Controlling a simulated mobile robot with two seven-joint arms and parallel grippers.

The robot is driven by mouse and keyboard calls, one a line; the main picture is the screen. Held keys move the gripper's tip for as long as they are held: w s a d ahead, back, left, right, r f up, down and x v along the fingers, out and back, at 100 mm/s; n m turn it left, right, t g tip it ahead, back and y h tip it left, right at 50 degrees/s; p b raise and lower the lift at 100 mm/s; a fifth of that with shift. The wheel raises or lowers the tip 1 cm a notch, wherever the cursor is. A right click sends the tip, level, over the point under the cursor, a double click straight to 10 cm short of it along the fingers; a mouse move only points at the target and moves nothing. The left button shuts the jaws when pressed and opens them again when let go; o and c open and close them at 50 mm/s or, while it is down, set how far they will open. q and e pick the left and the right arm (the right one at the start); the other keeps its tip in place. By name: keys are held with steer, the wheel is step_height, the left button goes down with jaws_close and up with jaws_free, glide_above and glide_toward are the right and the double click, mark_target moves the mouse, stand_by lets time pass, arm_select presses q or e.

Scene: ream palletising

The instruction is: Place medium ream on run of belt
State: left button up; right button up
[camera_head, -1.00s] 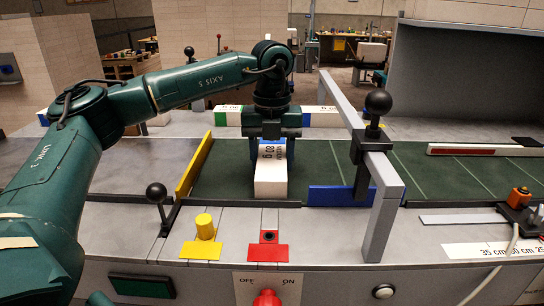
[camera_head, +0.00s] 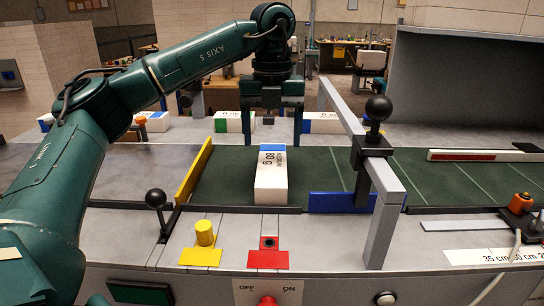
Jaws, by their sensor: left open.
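The medium ream is most likely the white block with a blue band and printed marks (camera_head: 271,180). It lies flat on the dark green belt (camera_head: 222,180), between the yellow guide and the blue guide, its long side pointing away from me. My left gripper (camera_head: 272,138) is open and empty above and behind the ream's far end, with its fingers pointing down. A gap shows between the fingers and the ream. My right gripper is not in view.
A yellow guide (camera_head: 194,168) stands left of the ream and a blue guide (camera_head: 340,202) lies right. A grey gantry bar (camera_head: 384,215) with a black knob crosses the belt. Other reams, green-banded (camera_head: 233,122) and blue-banded (camera_head: 322,123), lie behind. A red-and-white bar (camera_head: 478,155) lies at the right.

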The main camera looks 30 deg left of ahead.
mark_target(272, 162)
arm_select(q)
step_height(272, 162, up, 5)
steer(key=shift+r, duration=0.15)
stand_by(0.6)
